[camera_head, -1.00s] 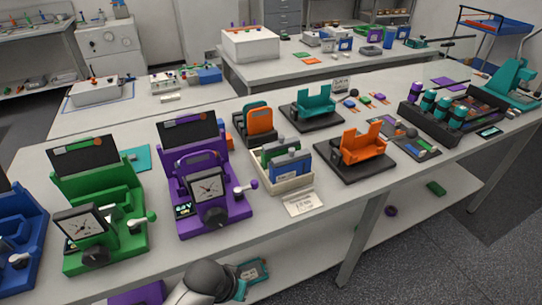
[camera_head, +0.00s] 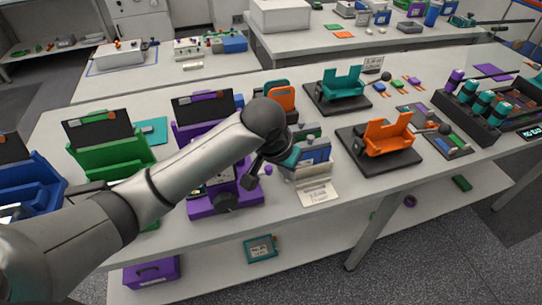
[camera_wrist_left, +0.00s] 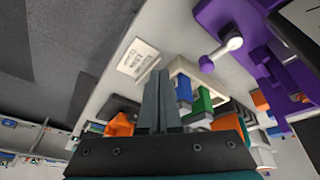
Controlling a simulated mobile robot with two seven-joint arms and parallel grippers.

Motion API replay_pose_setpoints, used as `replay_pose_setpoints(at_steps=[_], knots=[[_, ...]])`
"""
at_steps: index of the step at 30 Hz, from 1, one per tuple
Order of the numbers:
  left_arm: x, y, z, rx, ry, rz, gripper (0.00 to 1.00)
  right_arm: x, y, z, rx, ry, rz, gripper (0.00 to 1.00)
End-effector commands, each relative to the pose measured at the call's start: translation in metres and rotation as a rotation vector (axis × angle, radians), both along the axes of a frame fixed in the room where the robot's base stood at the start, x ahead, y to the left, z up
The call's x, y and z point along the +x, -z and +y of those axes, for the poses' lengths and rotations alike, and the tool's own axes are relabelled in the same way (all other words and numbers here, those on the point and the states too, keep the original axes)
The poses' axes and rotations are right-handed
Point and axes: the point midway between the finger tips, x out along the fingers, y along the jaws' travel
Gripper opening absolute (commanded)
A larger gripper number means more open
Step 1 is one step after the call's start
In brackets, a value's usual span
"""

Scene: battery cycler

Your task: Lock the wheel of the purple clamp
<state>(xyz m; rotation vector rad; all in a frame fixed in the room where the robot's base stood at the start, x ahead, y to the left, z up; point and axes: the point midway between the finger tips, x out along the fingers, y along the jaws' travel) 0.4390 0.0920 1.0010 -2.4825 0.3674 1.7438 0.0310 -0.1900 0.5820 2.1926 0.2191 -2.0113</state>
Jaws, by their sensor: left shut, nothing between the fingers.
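The purple clamp (camera_head: 222,206) stands on the table, partly hidden behind my left arm in the head view. My left gripper (camera_head: 250,182) is shut and empty, just beside the lever. In the left wrist view its fingers (camera_wrist_left: 158,88) are together, apart from the lever. My right gripper is out of view.
A green clamp (camera_head: 112,155) and a blue clamp (camera_head: 35,185) stand to the left. A bin of boxes (camera_head: 300,172), a paper card (camera_head: 318,194) and an orange holder (camera_head: 388,140) on a dark base are to the right. A lower shelf runs below the table.

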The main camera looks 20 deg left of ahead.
Motion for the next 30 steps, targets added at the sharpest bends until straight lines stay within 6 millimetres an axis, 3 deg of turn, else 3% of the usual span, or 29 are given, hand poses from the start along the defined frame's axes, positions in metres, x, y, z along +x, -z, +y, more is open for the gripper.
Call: replay_pose_setpoints(at_steps=[6,12,18,30], knots=[[0.039,-0.032,0.031,0.046,-0.102,0.004,0.0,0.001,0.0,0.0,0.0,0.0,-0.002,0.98],[0.059,-0.054,0.052,0.066,-0.183,0.008,0.0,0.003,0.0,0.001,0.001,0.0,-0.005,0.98],[0.065,-0.062,0.06,0.07,-0.214,0.01,0.0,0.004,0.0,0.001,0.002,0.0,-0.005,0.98],[0.066,-0.058,0.059,0.069,-0.213,0.01,0.0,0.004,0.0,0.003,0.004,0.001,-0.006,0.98]])
